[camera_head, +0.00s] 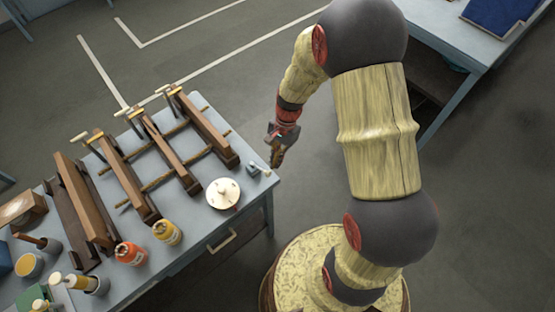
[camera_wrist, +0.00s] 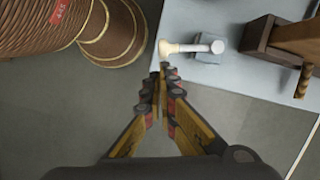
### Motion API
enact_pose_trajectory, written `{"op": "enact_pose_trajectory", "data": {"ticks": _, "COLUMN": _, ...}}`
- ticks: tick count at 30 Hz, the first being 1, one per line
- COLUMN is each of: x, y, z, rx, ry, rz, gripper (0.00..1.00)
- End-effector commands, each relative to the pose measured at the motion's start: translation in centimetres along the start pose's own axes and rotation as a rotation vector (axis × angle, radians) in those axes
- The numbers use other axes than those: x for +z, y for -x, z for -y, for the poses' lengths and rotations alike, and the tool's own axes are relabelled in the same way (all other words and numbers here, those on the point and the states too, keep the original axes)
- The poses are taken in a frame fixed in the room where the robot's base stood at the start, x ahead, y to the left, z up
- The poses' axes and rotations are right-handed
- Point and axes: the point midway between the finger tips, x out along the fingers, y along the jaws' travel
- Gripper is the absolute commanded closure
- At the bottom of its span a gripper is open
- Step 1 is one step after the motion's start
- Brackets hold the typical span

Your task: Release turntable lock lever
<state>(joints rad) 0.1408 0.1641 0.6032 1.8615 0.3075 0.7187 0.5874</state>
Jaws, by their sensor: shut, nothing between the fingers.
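The lock lever (camera_wrist: 188,48) is a short grey rod with a cream knob, on a small grey block (camera_wrist: 208,57) at the table's corner. In the head view the small lever fitting (camera_head: 254,170) sits near the table's right corner. A round cream turntable disc (camera_head: 223,194) with a small centre knob lies beside it, to the lower left. My gripper (camera_head: 273,163) points down just beyond the table edge by the lever. In the wrist view my gripper (camera_wrist: 163,72) is shut and empty, its fingertips just below the cream knob. Whether they touch it I cannot tell.
Wooden bar clamps (camera_head: 165,148) cover the middle of the blue-grey table (camera_head: 240,232). Another table (camera_head: 448,40) is at the upper right. The floor between the tables is open.

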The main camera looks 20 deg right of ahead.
Motion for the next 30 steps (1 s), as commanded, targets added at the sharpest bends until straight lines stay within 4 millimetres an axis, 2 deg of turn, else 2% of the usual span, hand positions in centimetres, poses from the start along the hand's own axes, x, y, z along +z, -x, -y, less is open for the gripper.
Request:
{"op": "enact_pose_trajectory", "data": {"ticks": 6, "x": 1.9, "y": -0.2, "z": -0.9, "rx": -0.058, "ry": -0.216, "rz": 0.002, "gripper": 1.0}}
{"op": "enact_pose_trajectory", "data": {"ticks": 9, "x": 2.3, "y": -0.5, "z": -1.0, "rx": -0.072, "ry": -0.267, "rz": 0.002, "gripper": 1.0}}
{"op": "enact_pose_trajectory", "data": {"ticks": 22, "x": 2.1, "y": -0.6, "z": -0.9, "rx": -0.074, "ry": -0.273, "rz": 0.001, "gripper": 1.0}}
{"op": "enact_pose_trajectory", "data": {"ticks": 30, "x": 1.2, "y": -0.3, "z": -0.3, "rx": -0.075, "ry": -0.272, "rz": 0.001, "gripper": 1.0}}
